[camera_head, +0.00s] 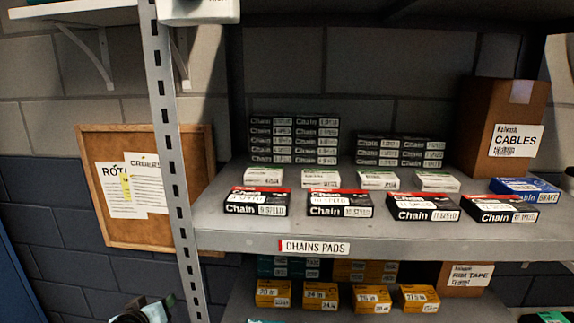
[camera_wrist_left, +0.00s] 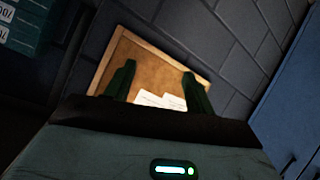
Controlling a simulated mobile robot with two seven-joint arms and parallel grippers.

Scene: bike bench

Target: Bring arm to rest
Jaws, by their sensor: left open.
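My left gripper (camera_wrist_left: 160,88) shows in the left wrist view with its two dark fingers apart and nothing between them. Behind the fingers is the cork board (camera_wrist_left: 150,62) with white sheets on the wall. In the head view only a small part of what looks like my left arm shows at the bottom edge, left of the shelf post; its fingers cannot be made out there. My right gripper cannot be made out in either view.
A grey shelf (camera_head: 375,238) labelled "CHAINS PADS" holds several chain boxes (camera_head: 340,204) and a cardboard box (camera_head: 500,130). Yellow boxes (camera_head: 320,296) stand on the shelf below. A perforated metal post (camera_head: 167,130) stands left of them, before the cork board (camera_head: 180,222).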

